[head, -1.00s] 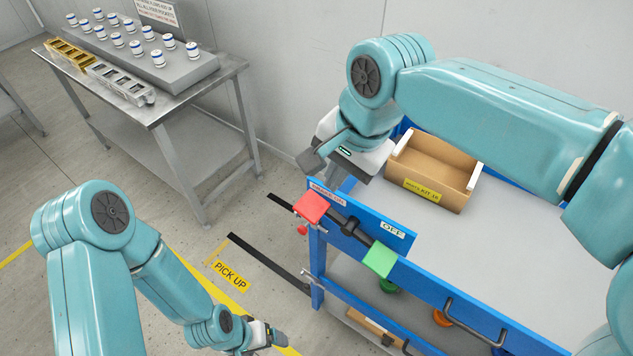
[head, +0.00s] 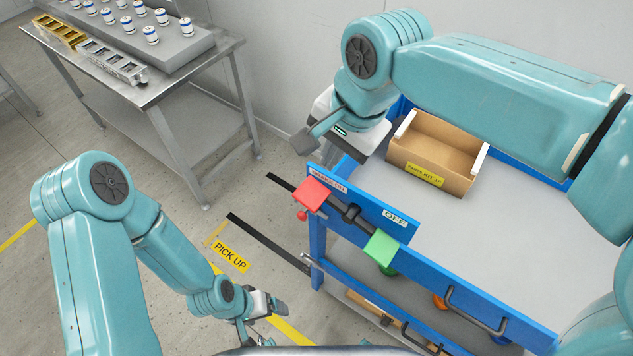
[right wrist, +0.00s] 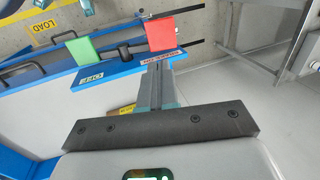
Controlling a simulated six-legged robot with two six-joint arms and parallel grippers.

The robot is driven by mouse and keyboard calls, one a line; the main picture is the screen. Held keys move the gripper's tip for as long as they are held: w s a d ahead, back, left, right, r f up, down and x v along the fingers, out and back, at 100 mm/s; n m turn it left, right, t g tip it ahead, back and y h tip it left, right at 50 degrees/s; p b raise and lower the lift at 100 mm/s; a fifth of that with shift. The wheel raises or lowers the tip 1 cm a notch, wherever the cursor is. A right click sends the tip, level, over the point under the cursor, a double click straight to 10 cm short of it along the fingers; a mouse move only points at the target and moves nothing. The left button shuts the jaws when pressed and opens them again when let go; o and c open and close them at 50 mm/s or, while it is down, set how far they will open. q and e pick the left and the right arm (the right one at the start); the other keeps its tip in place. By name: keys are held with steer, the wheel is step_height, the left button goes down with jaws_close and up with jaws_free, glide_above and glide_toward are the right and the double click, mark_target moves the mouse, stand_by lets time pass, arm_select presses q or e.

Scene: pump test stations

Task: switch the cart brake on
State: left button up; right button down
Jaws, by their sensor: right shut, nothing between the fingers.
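The cart brake is a rocker on the blue cart's end panel, with a red pad (head: 312,195) by the "BRAKE ON" label and a green pad (head: 381,246) by "OFF". The red pad seems to stand higher than the green one. Both the red pad (right wrist: 160,33) and the green pad (right wrist: 82,50) show in the right wrist view. My right gripper (head: 304,142) is shut and empty, above and beyond the red pad in the picture, apart from it. My left gripper (head: 278,308) hangs low left of the cart; its jaw opening is unclear.
A cardboard kit box (head: 436,155) stands on the cart's top shelf (head: 480,220). A steel table (head: 190,75) with vials and trays is at the back left. A yellow "PICK UP" floor mark (head: 231,256) lies left of the cart. The floor between table and cart is clear.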

mark_target(312, 193)
steer(key=p+x, duration=0.1)
steer(key=x, duration=1)
steer(key=shift+a, duration=0.1)
steer(key=shift+w+f, duration=0.2)
steer(key=shift+f, duration=0.3)
steer(key=shift+s+a, duration=0.1)
steer(key=shift+s, duration=0.05)
